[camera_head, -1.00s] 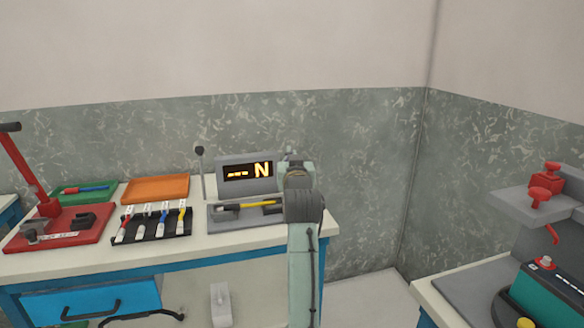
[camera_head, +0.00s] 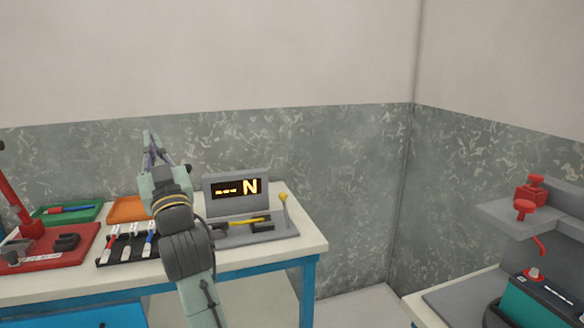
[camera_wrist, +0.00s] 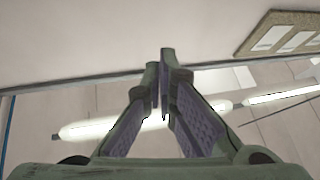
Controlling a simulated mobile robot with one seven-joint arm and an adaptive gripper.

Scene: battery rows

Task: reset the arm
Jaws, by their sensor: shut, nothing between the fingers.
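My gripper (camera_head: 153,150) is raised in the head view, in front of the wall and above the left part of the white-topped bench (camera_head: 312,243). Its fingers point upward, and my arm partly hides the orange tray and the black rack. In the wrist view my gripper (camera_wrist: 162,85) has its fingertips together with nothing between them.
Another bench with a teal-sided battery (camera_head: 530,300) stands right.

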